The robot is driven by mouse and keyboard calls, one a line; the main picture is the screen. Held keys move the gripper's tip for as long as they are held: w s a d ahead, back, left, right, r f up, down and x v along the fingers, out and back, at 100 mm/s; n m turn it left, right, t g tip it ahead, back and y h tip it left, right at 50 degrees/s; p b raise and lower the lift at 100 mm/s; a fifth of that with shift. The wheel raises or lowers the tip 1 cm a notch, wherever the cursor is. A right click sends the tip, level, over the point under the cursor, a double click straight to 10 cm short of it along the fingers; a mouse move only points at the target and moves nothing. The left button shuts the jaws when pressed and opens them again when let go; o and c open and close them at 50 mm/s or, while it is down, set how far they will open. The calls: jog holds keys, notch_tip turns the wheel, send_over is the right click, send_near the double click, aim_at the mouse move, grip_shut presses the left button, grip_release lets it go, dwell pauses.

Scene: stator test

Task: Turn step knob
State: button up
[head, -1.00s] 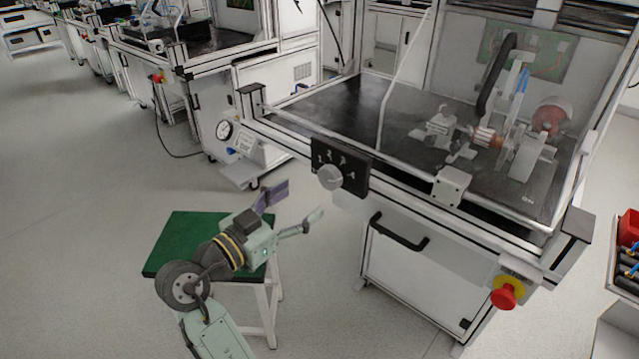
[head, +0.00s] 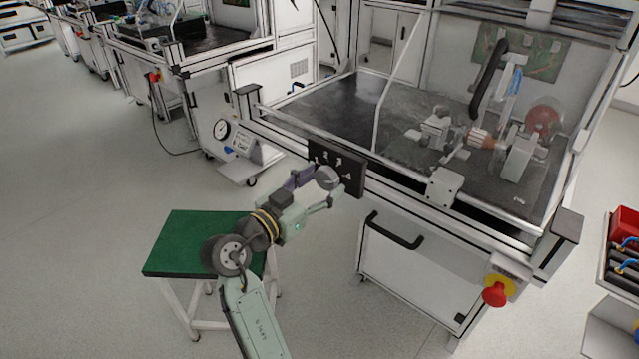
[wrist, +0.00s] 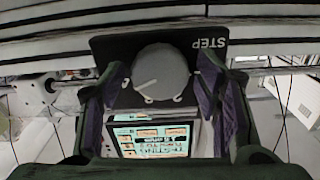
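The step knob is a round grey knob (head: 328,178) on a black panel (head: 351,175) at the front edge of the workbench. In the wrist view the knob (wrist: 160,75) shows a light pointer line toward its lower left, beside the upside-down word STEP on the panel (wrist: 112,48). My gripper (head: 318,190) is at the knob, with its fingers apart. In the wrist view, the purple finger pads of my gripper (wrist: 163,90) stand on either side of the knob. A narrow gap seems to show on each side; contact cannot be told for sure.
The workbench (head: 335,100) carries a stator fixture (head: 480,137). A grey box (head: 444,187), a black handle (head: 398,232) and a red emergency stop (head: 495,293) are on its front. A green-topped stool (head: 180,240) stands by my arm. A lit screen (wrist: 150,138) shows between the fingers.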

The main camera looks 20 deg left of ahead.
jog(key=c, duration=0.9)
jog(key=shift+o, duration=0.2)
jog(key=shift+n, duration=0.3)
jog(key=n+p, duration=0.1)
jog(key=n, duration=0.2)
jog(key=shift+r+n+p, duration=0.15)
jog(key=shift+n+p, duration=0.25)
jog(key=n+p, duration=0.2)
jog(key=n, duration=0.2)
jog(key=shift+n, duration=0.3)
jog(key=o, duration=1.1)
jog(key=shift+o, duration=0.2)
